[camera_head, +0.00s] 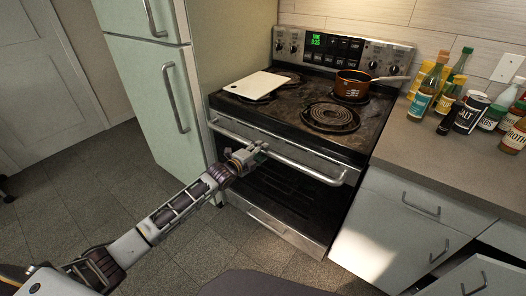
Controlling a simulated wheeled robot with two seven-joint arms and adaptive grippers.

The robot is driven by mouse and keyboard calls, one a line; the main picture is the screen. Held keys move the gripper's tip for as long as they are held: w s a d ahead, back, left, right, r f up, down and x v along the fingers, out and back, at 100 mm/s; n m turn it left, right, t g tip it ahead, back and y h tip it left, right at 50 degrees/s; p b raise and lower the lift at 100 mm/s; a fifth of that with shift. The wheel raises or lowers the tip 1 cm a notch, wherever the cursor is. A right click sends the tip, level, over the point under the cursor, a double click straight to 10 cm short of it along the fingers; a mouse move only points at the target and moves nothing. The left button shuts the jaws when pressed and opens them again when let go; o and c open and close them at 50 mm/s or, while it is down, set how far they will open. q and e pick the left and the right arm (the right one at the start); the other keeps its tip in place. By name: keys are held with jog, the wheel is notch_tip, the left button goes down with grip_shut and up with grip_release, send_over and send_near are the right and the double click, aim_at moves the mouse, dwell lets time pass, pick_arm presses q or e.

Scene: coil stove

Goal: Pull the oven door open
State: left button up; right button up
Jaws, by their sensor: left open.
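The oven door (285,188) is on the front of the stove, with a dark middle in which rack-like lines show. I cannot tell whether it is fully closed or slightly ajar. Its long metal handle (305,169) runs across the top of the door. My left arm reaches in from the lower left, and my left gripper (256,152) is at the left part of the handle. The gripper is open; its fingertips are small and partly hidden, so I cannot tell whether they touch the bar. My right gripper is not in view.
The stove top (290,112) holds a white board (256,84) and a brown pot (352,86). A pale green fridge (150,80) stands at left. Drawers (405,215) and a counter with several bottles are at right; a lower right drawer looks pulled out. The floor before the stove is mostly clear.

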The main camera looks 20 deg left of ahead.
pick_arm(q)
jog(key=shift+x, duration=1.2)
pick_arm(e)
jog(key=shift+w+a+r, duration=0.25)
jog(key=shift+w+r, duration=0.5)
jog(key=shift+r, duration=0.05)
pick_arm(q)
jog(key=shift+c, duration=0.2)
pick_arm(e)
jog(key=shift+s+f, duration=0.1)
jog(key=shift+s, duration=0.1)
pick_arm(q)
grip_shut()
